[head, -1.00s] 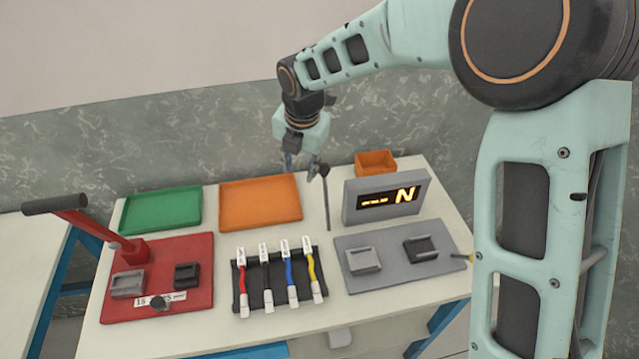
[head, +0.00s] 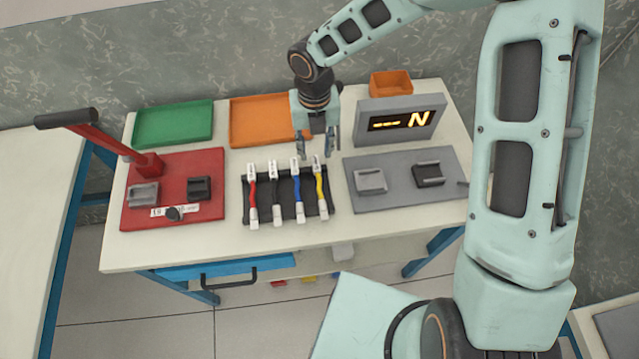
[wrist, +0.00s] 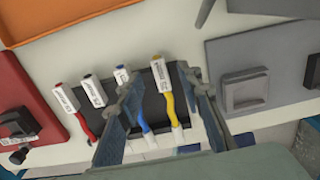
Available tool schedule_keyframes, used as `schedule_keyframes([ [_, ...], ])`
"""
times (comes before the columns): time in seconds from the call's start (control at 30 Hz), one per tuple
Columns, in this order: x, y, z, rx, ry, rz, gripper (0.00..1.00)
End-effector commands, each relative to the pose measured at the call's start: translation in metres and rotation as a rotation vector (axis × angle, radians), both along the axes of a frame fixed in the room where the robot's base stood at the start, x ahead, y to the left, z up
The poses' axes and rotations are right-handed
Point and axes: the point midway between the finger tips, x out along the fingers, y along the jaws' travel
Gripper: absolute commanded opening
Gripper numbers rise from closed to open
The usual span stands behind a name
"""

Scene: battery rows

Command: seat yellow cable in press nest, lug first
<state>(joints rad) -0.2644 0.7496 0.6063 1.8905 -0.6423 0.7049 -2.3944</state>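The yellow cable (head: 321,190) lies at the right end of a dark rack (head: 262,201), with a labelled white end at the back and a white end at the front. It also shows in the wrist view (wrist: 167,95), between the fingers as seen from above. The red press (head: 195,214) stands at the left, with a grey nest block (head: 143,194) and a black nest block (head: 199,188) on its base. My gripper (head: 317,154) is open and empty, pointing down above the back of the rack near the yellow cable. The wrist view shows its two fingers spread apart (wrist: 160,100).
Red, black and blue cables lie left of the yellow one. Green (head: 172,125) and orange (head: 238,123) trays lie behind. A grey display (head: 399,139) and a grey plate (head: 388,203) with two blocks stand right. The press lever (head: 66,119) sticks up left.

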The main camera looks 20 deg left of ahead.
Motion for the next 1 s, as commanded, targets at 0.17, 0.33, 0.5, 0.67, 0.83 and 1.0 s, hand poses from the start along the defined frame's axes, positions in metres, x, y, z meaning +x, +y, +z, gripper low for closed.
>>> schedule_keyframes([
  [0.17,-0.005,-0.001,-0.026,-0.001,0.003,0.001,0.33],
  [0.33,-0.004,-0.001,-0.033,0.000,0.000,-0.001,0.33],
  [0.5,-0.004,-0.001,-0.033,0.000,0.000,-0.001,0.32],
  [0.67,-0.004,-0.001,-0.033,0.000,0.000,-0.001,0.15],
  [0.83,-0.004,-0.002,-0.033,0.000,0.000,-0.001,0.00],
  [1.0,-0.004,-0.001,-0.032,0.000,0.000,-0.001,0.00],
])
